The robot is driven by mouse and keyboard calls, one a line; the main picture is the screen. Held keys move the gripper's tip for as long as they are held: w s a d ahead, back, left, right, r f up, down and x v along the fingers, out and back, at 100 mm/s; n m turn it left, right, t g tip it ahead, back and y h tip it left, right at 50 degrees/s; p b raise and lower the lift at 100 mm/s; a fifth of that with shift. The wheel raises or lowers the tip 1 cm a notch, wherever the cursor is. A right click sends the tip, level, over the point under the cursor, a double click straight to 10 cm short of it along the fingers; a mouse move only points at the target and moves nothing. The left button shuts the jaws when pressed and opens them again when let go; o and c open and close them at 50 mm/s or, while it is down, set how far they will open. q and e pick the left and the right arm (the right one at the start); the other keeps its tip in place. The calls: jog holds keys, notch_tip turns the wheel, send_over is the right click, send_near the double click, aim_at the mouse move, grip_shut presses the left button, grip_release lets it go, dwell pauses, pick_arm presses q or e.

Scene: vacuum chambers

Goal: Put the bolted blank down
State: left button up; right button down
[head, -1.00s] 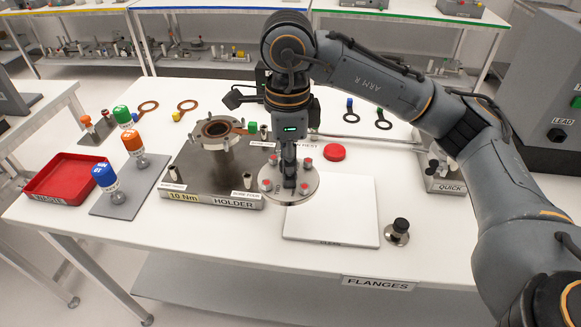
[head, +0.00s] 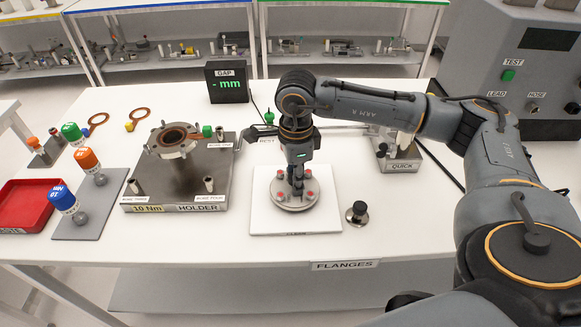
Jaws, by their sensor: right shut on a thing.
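The bolted blank (head: 291,206) is a round metal disc with several red-topped bolts around its rim. My right gripper (head: 297,186) points straight down and is shut on the middle of the blank. The blank is level over the white mat (head: 264,223), near its centre. I cannot tell whether it touches the mat or hangs just above it. My left gripper is not in view.
The holder (head: 178,185) with an open flange stands left of the mat. A black knob (head: 357,212) stands close to the mat's right edge. Torque drivers (head: 88,166) and a red tray (head: 30,205) are at left. The table's front strip is clear.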

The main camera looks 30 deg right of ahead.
jog(key=shift+w+f, duration=0.1)
jog(key=shift+f, duration=0.4)
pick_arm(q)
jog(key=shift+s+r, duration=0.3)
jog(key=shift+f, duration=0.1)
pick_arm(e)
jog(key=shift+f, duration=0.15)
jog(key=c, duration=1.1)
grip_release()
jog(key=shift+f, duration=0.1)
jog(key=shift+o, duration=0.3)
jog(key=shift+r, duration=0.3)
notch_tip(320, 180, up, 12)
jog(key=shift+f+b, duration=0.15)
jog(key=shift+b, duration=0.75)
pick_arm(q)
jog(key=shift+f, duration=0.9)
